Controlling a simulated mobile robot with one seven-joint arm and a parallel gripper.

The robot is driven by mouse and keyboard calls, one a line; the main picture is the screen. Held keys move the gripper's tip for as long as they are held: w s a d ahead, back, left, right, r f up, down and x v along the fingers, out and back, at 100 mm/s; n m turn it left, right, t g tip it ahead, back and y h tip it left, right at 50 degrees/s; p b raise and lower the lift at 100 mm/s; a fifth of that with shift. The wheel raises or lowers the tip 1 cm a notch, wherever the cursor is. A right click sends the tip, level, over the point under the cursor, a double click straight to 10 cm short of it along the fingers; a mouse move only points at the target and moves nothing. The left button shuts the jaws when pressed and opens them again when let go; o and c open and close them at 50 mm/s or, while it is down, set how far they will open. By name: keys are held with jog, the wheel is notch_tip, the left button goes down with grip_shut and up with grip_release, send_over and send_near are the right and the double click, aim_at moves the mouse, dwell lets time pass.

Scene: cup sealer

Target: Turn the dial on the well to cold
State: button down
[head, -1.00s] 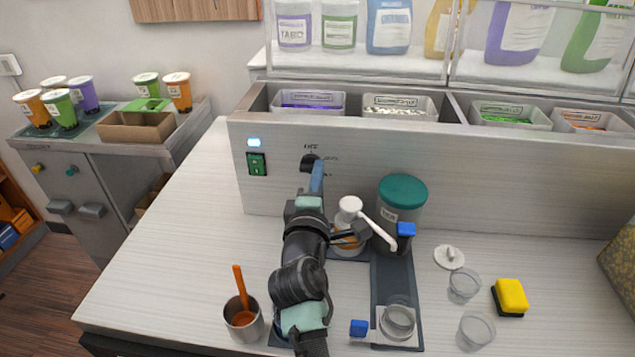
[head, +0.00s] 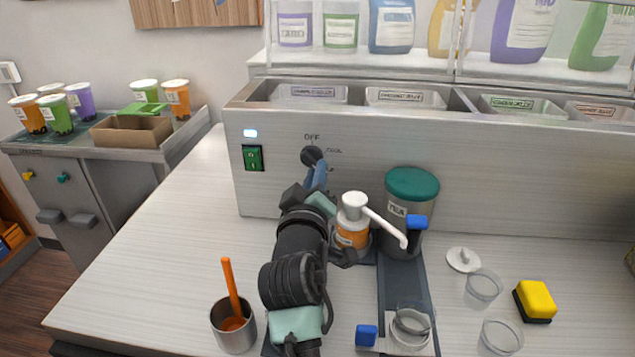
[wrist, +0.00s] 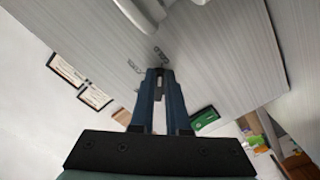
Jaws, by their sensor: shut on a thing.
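The black dial (head: 311,154) is on the pale front panel of the well (head: 400,150), right of a green switch. "OFF" is printed above it; smaller marks at its right and lower right are hard to read. My gripper (head: 319,170) reaches up from below, and its blue fingers are shut on the dial. In the wrist view my fingers (wrist: 161,75) meet around a small dark part of the dial (wrist: 160,71). The fingers hide part of the dial, so its exact pointing direction is unclear.
The green switch (head: 252,157) has a lit lamp (head: 250,133) above it. A steel cup (head: 233,325) with an orange handle stands left.

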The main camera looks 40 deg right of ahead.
jog(key=shift+f+m+b, duration=0.1)
jog(key=shift+m+b, duration=0.2)
jog(key=shift+m, duration=0.4)
jog(key=c, duration=0.9)
grip_release()
jog(key=shift+a, duration=0.1)
jog(key=b+v, duration=0.1)
jog(key=v, duration=1.1)
jog(key=shift+s+a, duration=0.3)
